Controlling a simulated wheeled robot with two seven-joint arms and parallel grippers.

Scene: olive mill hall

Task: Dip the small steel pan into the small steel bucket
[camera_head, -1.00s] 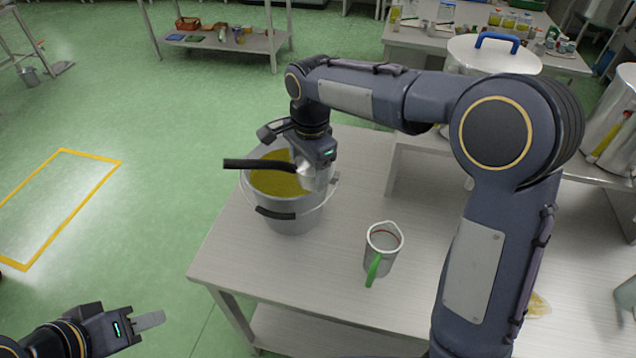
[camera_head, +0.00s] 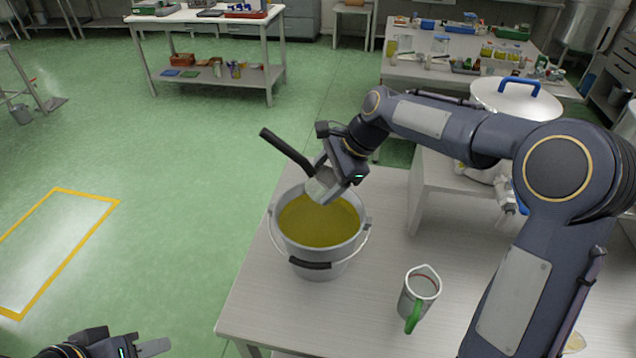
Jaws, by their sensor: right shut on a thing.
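The small steel bucket (camera_head: 322,258) stands on the table near its far left corner. It holds yellow-green liquid, and its black-gripped handle hangs down at the front. The small steel pan (camera_head: 319,190) has a black handle pointing up and left. My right gripper (camera_head: 335,180) is shut on the pan and holds it tilted over the back part of the bucket. The pan looks to be above the liquid; whether its lower edge touches it I cannot tell. My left gripper (camera_head: 135,347) is at the bottom left, away from the table, apparently empty, its fingers partly cut off.
A steel jug (camera_head: 421,291) with a green handle stands on the table right of the bucket. A large lidded pot (camera_head: 516,98) with a blue handle stands on a raised stand behind my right arm. The table (camera_head: 370,315) is clear around the bucket's front.

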